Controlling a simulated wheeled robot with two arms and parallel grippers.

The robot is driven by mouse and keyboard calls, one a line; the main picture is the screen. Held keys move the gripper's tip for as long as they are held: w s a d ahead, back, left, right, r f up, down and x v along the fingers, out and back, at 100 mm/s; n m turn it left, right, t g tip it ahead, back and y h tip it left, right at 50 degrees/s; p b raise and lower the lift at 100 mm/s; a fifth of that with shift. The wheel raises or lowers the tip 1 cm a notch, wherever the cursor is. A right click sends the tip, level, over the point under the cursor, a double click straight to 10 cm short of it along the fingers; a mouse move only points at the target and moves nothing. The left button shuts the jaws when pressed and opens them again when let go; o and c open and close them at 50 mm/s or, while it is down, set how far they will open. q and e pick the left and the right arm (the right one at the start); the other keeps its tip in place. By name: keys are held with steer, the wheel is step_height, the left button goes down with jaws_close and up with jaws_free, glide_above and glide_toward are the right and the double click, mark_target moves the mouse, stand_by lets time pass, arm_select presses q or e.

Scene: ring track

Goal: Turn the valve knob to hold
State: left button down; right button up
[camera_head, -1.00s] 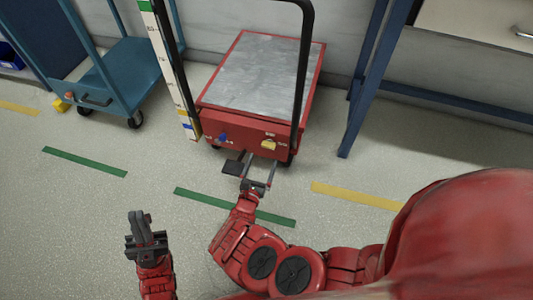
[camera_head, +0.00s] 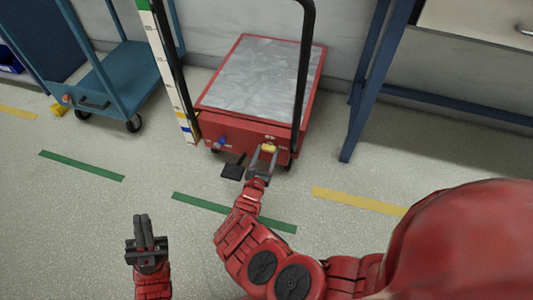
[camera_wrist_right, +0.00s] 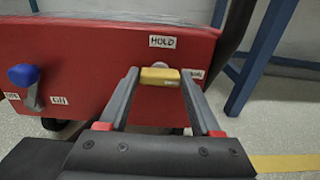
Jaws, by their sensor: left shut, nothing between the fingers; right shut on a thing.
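The red lift cart (camera_head: 262,80) has a yellow valve knob (camera_head: 268,148) on its front panel. In the right wrist view the knob (camera_wrist_right: 160,76) is a bar lying roughly level, below a HOLD label (camera_wrist_right: 162,41). A second label (camera_wrist_right: 197,74) to its right is partly hidden by a finger. My right gripper (camera_head: 264,153) is shut on the yellow knob, one finger on each side. My left gripper (camera_head: 143,220) is shut and empty, low at the left, well away from the cart.
A blue knob (camera_wrist_right: 24,76) sits left on the same panel, near an OFF label (camera_wrist_right: 59,100). A black pedal (camera_head: 232,171) sticks out below. The cart's black handle (camera_head: 303,70) rises above. A blue trolley (camera_head: 110,85) stands left; blue table legs (camera_head: 375,85) stand right.

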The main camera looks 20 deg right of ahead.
steer(key=c, duration=0.5)
